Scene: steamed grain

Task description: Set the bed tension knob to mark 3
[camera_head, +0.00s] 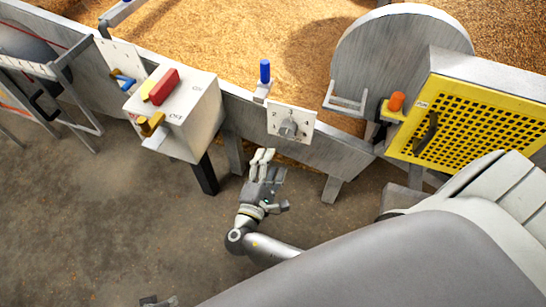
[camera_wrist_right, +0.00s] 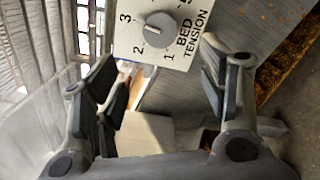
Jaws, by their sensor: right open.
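The bed tension knob (camera_head: 289,129) is a grey dial on a white plate (camera_head: 304,115) fixed to the grain bed's side wall. In the right wrist view the knob (camera_wrist_right: 160,25) shows with the marks 1, 2 and 3 and the words BED TENSION. A pale line on it seems to point between 2 and 3, but I cannot be sure. My right gripper (camera_head: 262,158) is below and slightly left of the knob, apart from it. In the wrist view its fingers (camera_wrist_right: 166,85) are spread, with nothing between them. A small part of my left gripper (camera_head: 158,301) shows at the bottom edge.
A blue-topped lever (camera_head: 264,72) stands just above the plate. A white box (camera_head: 190,128) with red and yellow handles is to the left. A yellow perforated panel (camera_head: 470,118) and an orange knob (camera_head: 396,102) are to the right. The floor (camera_head: 110,220) at lower left is clear.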

